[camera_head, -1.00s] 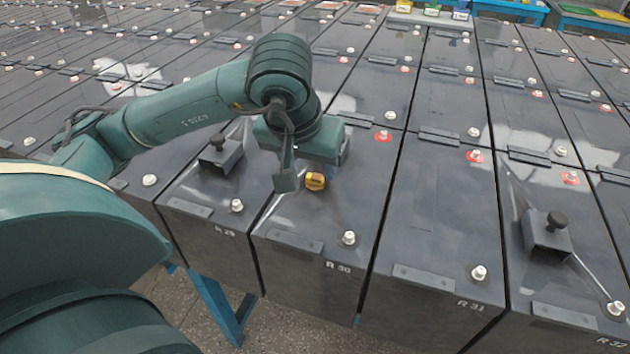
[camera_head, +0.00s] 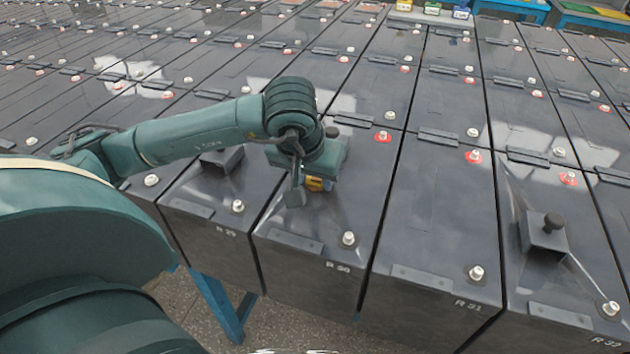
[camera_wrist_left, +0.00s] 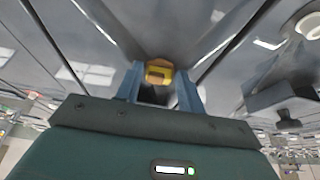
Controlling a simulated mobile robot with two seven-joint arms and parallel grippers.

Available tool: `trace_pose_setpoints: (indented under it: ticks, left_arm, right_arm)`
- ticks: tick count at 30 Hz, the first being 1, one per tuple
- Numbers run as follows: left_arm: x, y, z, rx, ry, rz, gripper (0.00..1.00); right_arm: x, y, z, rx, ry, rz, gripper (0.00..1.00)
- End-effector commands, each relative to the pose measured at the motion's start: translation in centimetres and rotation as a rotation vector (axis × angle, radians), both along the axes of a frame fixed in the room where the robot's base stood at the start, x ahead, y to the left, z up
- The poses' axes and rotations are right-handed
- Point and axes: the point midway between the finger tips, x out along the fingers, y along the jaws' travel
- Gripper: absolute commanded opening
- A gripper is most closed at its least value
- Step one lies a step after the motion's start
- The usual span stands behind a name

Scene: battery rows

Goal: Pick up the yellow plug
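The yellow plug (camera_head: 315,184) sits on the top of the grey battery marked R 30, partly hidden by my left gripper (camera_head: 318,178). It also shows in the left wrist view (camera_wrist_left: 159,71), in the gap between the two blue-grey fingertips of my left gripper (camera_wrist_left: 160,80). The fingers stand apart, one on each side of the plug, with room visible beside it. I cannot tell from these views whether the fingertips are level with the plug or a little above it. My right gripper is in neither view.
Rows of grey batteries with pale terminal caps fill the scene. A black knob on a bracket (camera_head: 551,224) stands on battery R 32, and a similar bracket (camera_head: 222,160) lies left of my gripper. Coloured items (camera_head: 432,9) stand at the far edge.

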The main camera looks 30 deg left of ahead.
Motion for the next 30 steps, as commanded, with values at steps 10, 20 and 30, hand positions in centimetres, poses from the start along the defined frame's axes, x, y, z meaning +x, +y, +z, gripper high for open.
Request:
trace_pose_setpoints:
  ticks: [10, 20, 30]
  left_arm:
    - [0.0, 0.0, 0.0, -0.001, 0.000, 0.000, 0.10]
    - [0.1, 0.0, 0.5, -0.002, -0.002, 0.000, 0.08]
    - [0.1, -0.1, 5.4, -0.001, -0.008, -0.001, 0.08]
  right_arm:
    - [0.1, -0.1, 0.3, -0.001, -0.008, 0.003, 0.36]
    - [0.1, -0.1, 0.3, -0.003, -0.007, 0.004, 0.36]
    - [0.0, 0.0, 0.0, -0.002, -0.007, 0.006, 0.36]
